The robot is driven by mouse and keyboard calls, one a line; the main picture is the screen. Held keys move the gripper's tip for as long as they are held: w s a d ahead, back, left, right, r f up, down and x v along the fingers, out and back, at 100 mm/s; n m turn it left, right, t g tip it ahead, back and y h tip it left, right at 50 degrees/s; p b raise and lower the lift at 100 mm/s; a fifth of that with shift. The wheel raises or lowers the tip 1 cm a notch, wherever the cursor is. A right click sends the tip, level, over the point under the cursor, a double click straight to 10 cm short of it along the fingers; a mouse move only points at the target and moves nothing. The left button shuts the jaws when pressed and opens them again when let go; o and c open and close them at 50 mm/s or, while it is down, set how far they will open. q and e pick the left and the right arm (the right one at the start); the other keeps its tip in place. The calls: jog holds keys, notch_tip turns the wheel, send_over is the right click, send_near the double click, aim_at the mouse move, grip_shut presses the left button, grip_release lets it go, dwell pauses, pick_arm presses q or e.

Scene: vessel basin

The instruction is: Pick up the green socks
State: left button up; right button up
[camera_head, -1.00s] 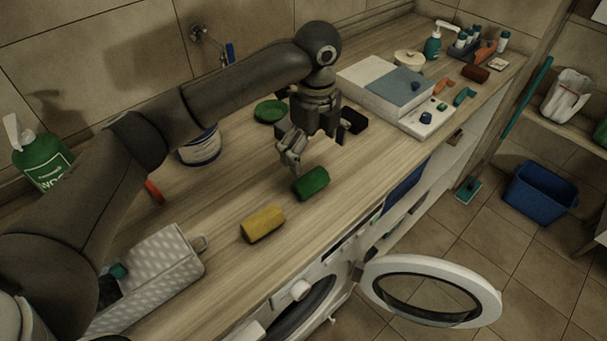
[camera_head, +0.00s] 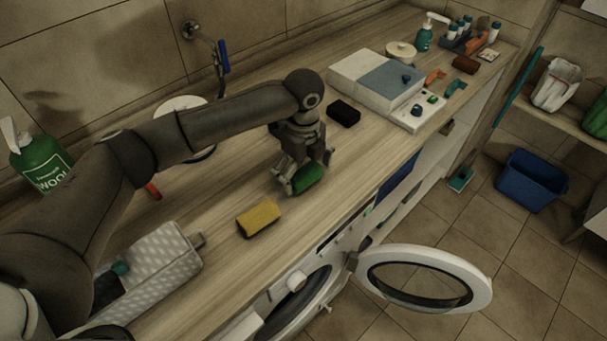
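The green socks (camera_head: 309,179) are a rolled bundle on the wooden countertop (camera_head: 345,188), near its front edge. My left gripper (camera_head: 307,173) is down at the socks, its fingers spread, one at the bundle's left end and one at its far right side. The fingers partly hide the bundle. I cannot tell whether they touch it. The socks still appear to rest on the counter. My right gripper is not in view.
A yellow roll (camera_head: 258,218) lies left of the socks. A black item (camera_head: 344,113) and a white-and-blue box (camera_head: 375,80) lie behind, to the right. A patterned basket (camera_head: 150,268) is at front left. The washer's round door (camera_head: 425,277) hangs open below.

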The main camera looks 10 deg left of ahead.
pick_arm(q)
jog(key=c, duration=0.7)
jog(key=shift+r, duration=0.1)
